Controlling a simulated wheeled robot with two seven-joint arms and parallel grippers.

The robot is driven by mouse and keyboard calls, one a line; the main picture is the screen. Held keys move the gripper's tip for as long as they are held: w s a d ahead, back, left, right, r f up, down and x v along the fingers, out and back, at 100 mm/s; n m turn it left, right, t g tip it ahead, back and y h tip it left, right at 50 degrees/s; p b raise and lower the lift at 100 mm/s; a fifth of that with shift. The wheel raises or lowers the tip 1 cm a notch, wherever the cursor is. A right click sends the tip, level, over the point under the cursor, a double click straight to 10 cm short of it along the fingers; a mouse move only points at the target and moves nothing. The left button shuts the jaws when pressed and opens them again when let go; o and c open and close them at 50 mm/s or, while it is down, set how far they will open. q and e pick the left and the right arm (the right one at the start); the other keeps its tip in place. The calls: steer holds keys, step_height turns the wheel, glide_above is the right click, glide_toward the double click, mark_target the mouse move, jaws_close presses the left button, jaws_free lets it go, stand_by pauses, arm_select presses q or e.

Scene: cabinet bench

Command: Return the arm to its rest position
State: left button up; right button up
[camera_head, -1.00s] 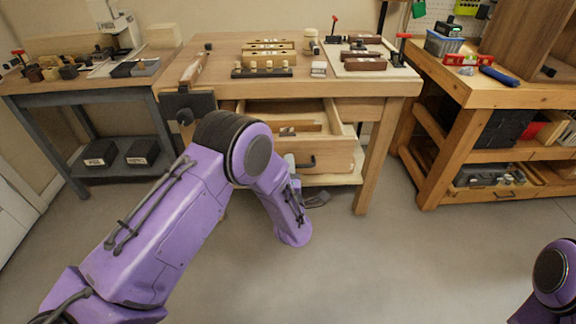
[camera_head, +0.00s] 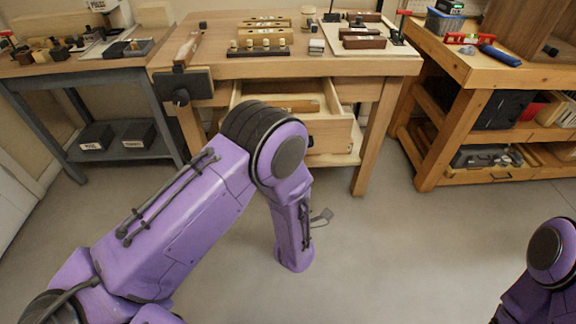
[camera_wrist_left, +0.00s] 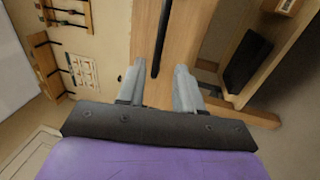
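My purple left arm (camera_head: 185,220) reaches in from the lower left of the head view. It bends at a dark elbow joint, and its forearm points down in front of the workbench (camera_head: 290,68). My left gripper is mostly hidden behind the forearm there; a small grey part shows beside it. In the left wrist view my left gripper (camera_wrist_left: 158,78) has its two grey fingers apart, with nothing held between them. Part of my right arm (camera_head: 553,255) shows at the lower right edge; its gripper is out of frame.
The workbench's drawer (camera_head: 325,125) is pulled open behind my left elbow. A vise (camera_head: 182,88) juts from the bench's left front. A grey side table (camera_head: 80,75) stands left, and a wooden shelf bench (camera_head: 480,90) right. The floor in front is clear.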

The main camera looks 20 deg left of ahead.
stand_by(0.4)
arm_select(q)
steer(key=s+a+f+m+g+h+p, duration=0.1)
steer(key=s+f+m+g+h+p, duration=0.35)
steer(key=f+m, duration=0.65)
steer(key=s+a+m+g+p, duration=0.2)
steer(key=s+a+g, duration=0.2)
steer(key=s, duration=0.9)
steer(key=s+a+f+m+g+h+p, duration=0.1)
steer(key=s+a+m+g+p, duration=0.2)
steer(key=s, duration=1)
steer(key=a+g, duration=0.1)
steer(key=g, duration=0.2)
steer(key=shift+a+m, duration=0.3)
steer(key=shift+a, duration=0.1)
